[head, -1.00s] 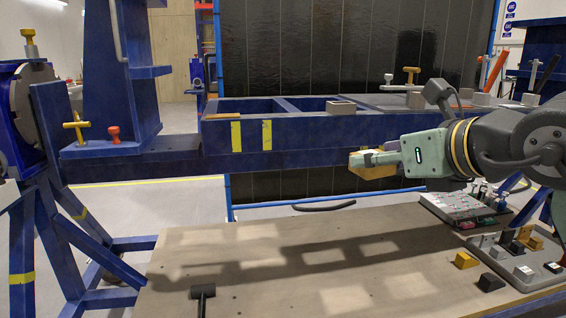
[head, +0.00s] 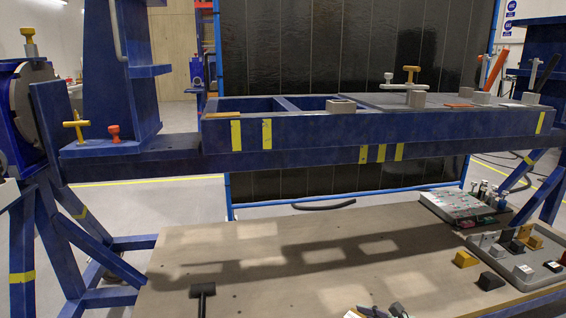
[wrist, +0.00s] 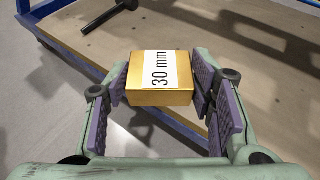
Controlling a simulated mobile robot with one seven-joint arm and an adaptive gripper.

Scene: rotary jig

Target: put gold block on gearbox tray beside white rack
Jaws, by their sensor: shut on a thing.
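The gold block (wrist: 160,98) has a white label reading "30 mm". In the wrist view my gripper (wrist: 163,88) is shut on it, with a purple-padded finger on each side. The block is held in the air near the table's blue front edge. A grey tray (head: 522,281) with gold and black blocks lies at the table's right. Behind it is another tray (head: 447,213) with small parts. I cannot tell which is the gearbox tray or identify the white rack.
A loose gold block (head: 466,259) and a black block (head: 490,282) sit left of the grey tray. A black-headed hammer (head: 203,291) lies at the front left. The blue frame beam (head: 330,132) spans above the table (head: 260,270); the table's middle is clear.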

